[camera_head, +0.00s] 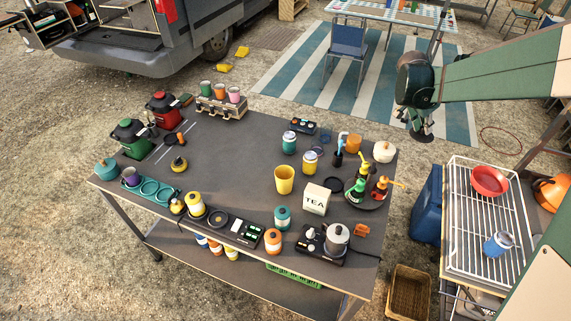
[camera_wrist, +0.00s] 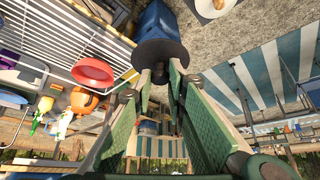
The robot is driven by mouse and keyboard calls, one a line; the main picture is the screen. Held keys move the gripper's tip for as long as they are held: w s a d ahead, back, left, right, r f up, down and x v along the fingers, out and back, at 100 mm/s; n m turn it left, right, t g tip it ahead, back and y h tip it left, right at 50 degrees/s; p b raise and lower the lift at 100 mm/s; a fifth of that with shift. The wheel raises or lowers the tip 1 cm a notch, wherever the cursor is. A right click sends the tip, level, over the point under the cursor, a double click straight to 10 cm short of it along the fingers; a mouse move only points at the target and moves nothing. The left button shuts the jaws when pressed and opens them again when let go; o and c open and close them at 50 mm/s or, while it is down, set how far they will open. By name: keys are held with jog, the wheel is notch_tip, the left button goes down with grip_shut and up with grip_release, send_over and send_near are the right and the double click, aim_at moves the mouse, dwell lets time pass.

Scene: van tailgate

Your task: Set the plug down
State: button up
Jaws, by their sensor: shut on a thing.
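My gripper (camera_head: 421,122) hangs fingers down in the air beyond the right end of the dark table (camera_head: 230,150), above the blue jerry can (camera_head: 427,205). In the wrist view my gripper (camera_wrist: 160,74) is shut on a dark round piece, which I take to be the plug (camera_wrist: 162,53). In the head view the plug (camera_head: 425,138) shows as a small dark shape under the fingertips, touching nothing below. Its far side is hidden by the fingers. The blue can (camera_wrist: 157,18) shows behind it in the wrist view.
The table carries a tea box (camera_head: 315,199), a yellow cup (camera_head: 284,179), a kettle (camera_head: 336,238), jars and bottles. A wire rack (camera_head: 470,245) with a red bowl (camera_head: 489,181) stands at right. The table's middle left is fairly clear.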

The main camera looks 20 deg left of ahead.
jog(key=a+n, duration=0.2)
jog(key=a, duration=1.5)
jog(key=s+a+n+t+y, duration=0.15)
jog(key=s+a, duration=0.55)
jog(key=a, duration=0.8)
jog(key=s+a+n+y, duration=0.15)
jog(key=s+a, duration=0.55)
jog(key=a, duration=0.7)
jog(key=s+a+n, duration=0.2)
jog(key=s+a, duration=0.4)
jog(key=a, duration=0.9)
notch_tip(320, 180, down, 12)
jog(key=shift+d+r, duration=0.15)
jog(key=shift+r, duration=0.1)
jog(key=shift+s, duration=0.1)
jog(key=shift+f, duration=3.1)
jog(key=shift+f+b, duration=0.3)
jog(key=shift+f, duration=1.55)
